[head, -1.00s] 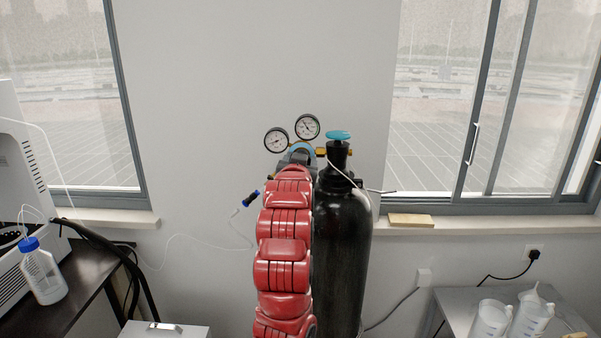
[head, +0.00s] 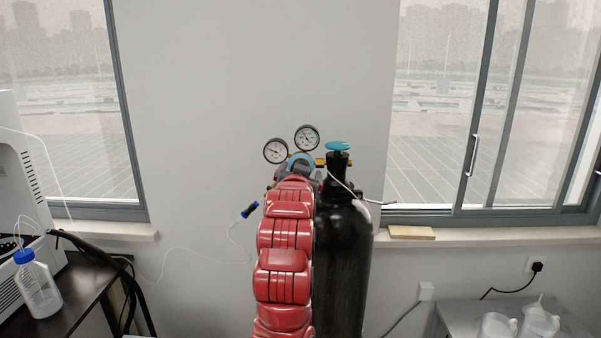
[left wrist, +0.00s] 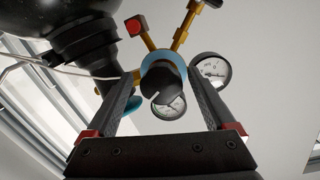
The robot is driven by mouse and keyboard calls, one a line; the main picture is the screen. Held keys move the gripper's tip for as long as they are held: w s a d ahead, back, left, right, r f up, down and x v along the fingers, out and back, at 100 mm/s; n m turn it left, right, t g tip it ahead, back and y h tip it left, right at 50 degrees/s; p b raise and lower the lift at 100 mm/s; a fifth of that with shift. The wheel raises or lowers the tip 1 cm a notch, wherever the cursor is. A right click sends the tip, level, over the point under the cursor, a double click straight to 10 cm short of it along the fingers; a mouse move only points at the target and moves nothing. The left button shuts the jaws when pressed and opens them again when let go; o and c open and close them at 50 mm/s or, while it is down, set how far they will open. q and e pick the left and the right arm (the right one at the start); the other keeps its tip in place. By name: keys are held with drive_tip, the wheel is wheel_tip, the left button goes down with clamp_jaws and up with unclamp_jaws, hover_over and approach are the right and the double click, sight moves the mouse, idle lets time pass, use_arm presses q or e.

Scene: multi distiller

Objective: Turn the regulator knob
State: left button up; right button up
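The regulator has a blue ring (head: 301,158) and two round gauges (head: 307,138) beside the black gas cylinder (head: 343,255). In the left wrist view, its dark knob (left wrist: 164,84) sits in front of the blue ring, between the two fingers of my left gripper (left wrist: 162,76). The fingers are apart on either side of the knob, and a narrow gap seems to show at each side. In the head view, my red left arm hides the knob and the left gripper. My right gripper is in neither view.
The cylinder's blue handwheel (head: 338,146) and a thin white tube (head: 346,183) are close on the right. A bench with a bottle (head: 38,284) stands left, and a table with beakers (head: 540,320) right.

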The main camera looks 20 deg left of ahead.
use_arm(q)
drive_tip(key=shift+s+r, duration=0.1)
drive_tip(key=b+v, duration=0.4)
drive_tip(key=v, duration=1.3)
drive_tip(key=shift+s+d, duration=0.1)
drive_tip(key=shift+s, duration=0.05)
